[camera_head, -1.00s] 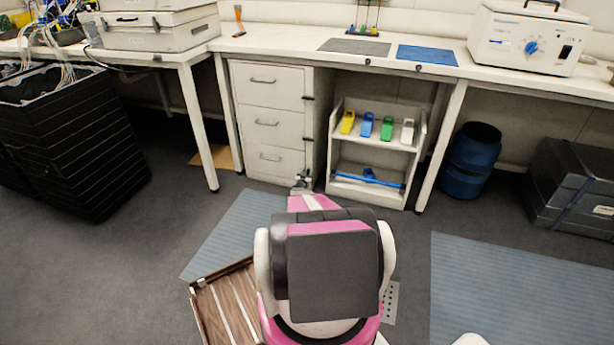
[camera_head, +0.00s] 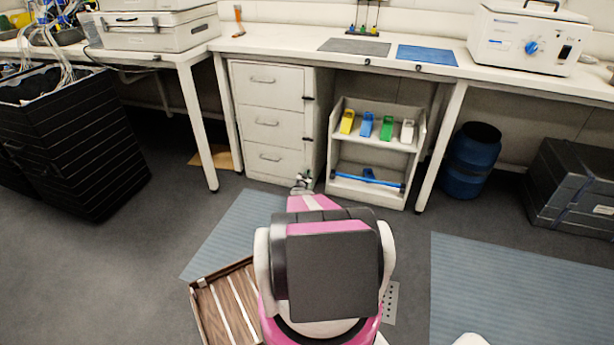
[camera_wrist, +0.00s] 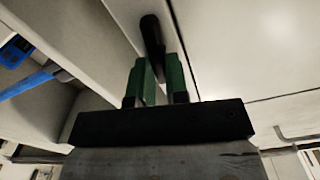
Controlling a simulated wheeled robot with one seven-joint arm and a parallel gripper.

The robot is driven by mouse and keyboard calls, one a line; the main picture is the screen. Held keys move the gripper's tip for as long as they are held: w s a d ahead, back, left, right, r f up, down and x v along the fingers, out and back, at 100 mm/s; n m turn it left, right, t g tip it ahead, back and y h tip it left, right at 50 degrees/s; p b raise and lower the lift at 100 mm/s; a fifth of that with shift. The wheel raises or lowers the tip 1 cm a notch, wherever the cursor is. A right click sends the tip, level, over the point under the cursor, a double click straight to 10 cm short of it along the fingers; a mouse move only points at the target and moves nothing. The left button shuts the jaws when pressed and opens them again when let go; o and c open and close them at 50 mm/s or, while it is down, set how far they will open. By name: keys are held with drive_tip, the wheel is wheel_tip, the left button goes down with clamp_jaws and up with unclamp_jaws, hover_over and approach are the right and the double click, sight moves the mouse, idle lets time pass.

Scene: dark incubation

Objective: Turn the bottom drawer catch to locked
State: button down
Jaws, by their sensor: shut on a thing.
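The white drawer cabinet stands under the bench, with its bottom drawer (camera_head: 260,167) closed. In the wrist view the black catch (camera_wrist: 151,34) lies at the seam between the white drawer front (camera_wrist: 235,50) and the cabinet side. My gripper (camera_wrist: 158,72) has its green-padded fingers on either side of the catch's near end and is shut on it. In the head view my gripper (camera_head: 303,182) is low at the cabinet's right front edge. There it is small and hides most of the bottom catch, so the catch's exact angle is unclear.
A white shelf cart (camera_head: 372,193) with coloured items and a blue bar stands close to the right of the cabinet. A blue barrel (camera_head: 470,165) and a dark case (camera_head: 570,185) are farther right. A wooden tray (camera_head: 205,308) lies on the floor.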

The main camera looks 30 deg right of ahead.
drive_tip(key=shift+s+d+f+m, duration=0.15)
drive_tip(key=shift+f+m, duration=0.1)
drive_tip(key=shift+m, duration=2.3)
drive_tip(key=shift+s+d+f+m, duration=0.1)
drive_tip(key=shift+f+m, duration=0.1)
drive_tip(key=shift+m, duration=2.4)
drive_tip(key=shift+s+d+f+m, duration=0.15)
drive_tip(key=shift+f+m, duration=0.1)
drive_tip(key=shift+m, duration=2.3)
drive_tip(key=c, duration=1.1)
unclamp_jaws()
drive_tip(key=shift+a, duration=0.15)
drive_tip(key=v, duration=1)
drive_tip(key=shift+s+a, duration=0.25)
